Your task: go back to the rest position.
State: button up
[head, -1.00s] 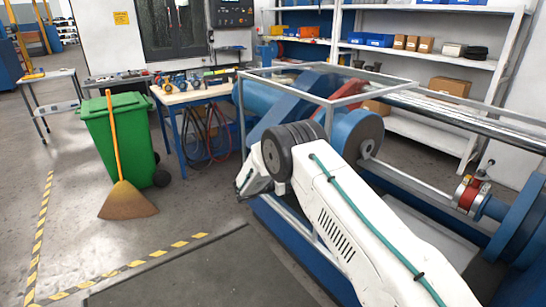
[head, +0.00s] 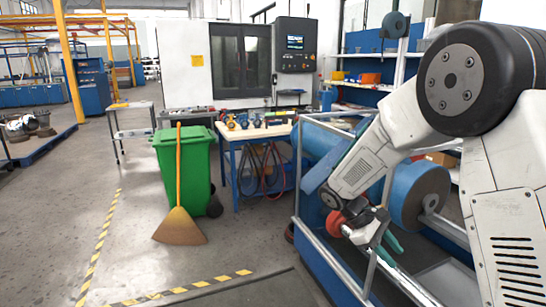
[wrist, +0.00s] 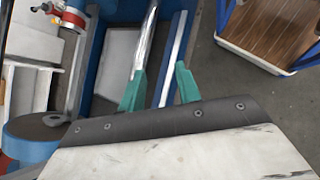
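My gripper (head: 378,243) hangs at the right of the head view, at the end of my bent white arm, in front of the blue machine with the metal frame. In the wrist view my gripper (wrist: 160,84) shows two green fingers standing well apart, with nothing between them. A red valve-like fitting (wrist: 73,19) on a pipe is at the upper left of the wrist view, away from the fingers. A red round part (head: 335,223) shows beside my wrist in the head view; I cannot tell what it belongs to.
The blue machine's metal frame (head: 299,165) stands close behind my gripper. A green bin (head: 184,168) with a broom (head: 179,215) stands left of a workbench (head: 236,137) holding small fittings. The floor at left is clear, with yellow-black tape (head: 98,245).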

jog(key=s+a+r+m+t+y, duration=0.1)
jog(key=s+r+m+t+y, duration=0.1)
jog(key=s+r, duration=0.3)
jog(key=s+a+r+m+t+y, duration=0.1)
jog(key=s+r+m+y, duration=0.2)
jog(key=s, duration=1.1)
jog(key=s+a+r+m+t+y, duration=0.1)
jog(key=s+r+m+t+y, duration=0.1)
jog(key=s+r, duration=0.5)
jog(key=s+m+y, duration=0.1)
jog(key=s, duration=0.2)
jog(key=shift+s+a+t, duration=0.15)
jog(key=shift+a+t, duration=0.05)
jog(key=shift+t, duration=0.1)
